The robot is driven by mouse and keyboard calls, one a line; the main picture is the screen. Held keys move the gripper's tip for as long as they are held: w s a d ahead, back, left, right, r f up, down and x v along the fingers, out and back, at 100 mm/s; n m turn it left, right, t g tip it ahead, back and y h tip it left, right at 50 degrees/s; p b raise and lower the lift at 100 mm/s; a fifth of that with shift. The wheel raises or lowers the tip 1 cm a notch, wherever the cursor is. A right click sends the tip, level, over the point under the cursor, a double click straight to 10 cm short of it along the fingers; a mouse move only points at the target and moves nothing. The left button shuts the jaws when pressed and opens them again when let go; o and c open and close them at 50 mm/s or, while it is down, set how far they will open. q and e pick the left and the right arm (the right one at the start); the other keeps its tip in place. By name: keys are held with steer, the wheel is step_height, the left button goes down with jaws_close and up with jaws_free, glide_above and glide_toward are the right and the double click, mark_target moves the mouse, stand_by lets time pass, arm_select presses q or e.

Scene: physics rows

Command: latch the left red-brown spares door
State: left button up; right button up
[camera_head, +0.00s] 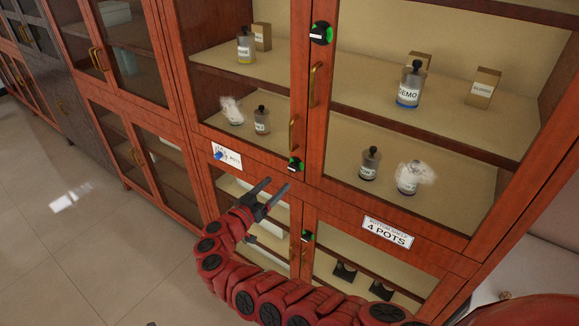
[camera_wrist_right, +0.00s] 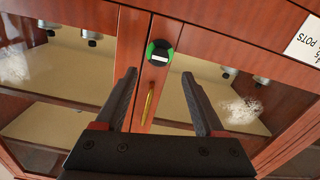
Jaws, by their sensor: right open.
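The red-brown cabinet (camera_head: 216,140) has glass doors above and below. The left upper door has a brass handle (camera_head: 293,132). Near its lower corner is a black round latch with green marks (camera_head: 295,164); I cannot tell whether it is latched. No readable label tells me which door is the spares door. My right gripper (camera_head: 278,183) is open and empty, just below and left of that latch, apart from it. In the right wrist view a green-marked latch (camera_wrist_right: 160,53) and a brass handle (camera_wrist_right: 149,105) show between the open fingers (camera_wrist_right: 160,73). My left gripper is out of view.
Another latch (camera_head: 321,33) is high on the cabinet, and another (camera_head: 308,236) is on the lower doors. Behind the glass stand several bottles, such as a DEMO jar (camera_head: 409,86). A "4 POTS" label (camera_head: 388,232) is at right. The floor (camera_head: 90,235) at left is clear.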

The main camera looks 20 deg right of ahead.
mark_target(292, 169)
steer(key=x, duration=0.8)
steer(key=shift+w+d, duration=0.25)
steer(key=shift+d, duration=0.05)
jaws_close()
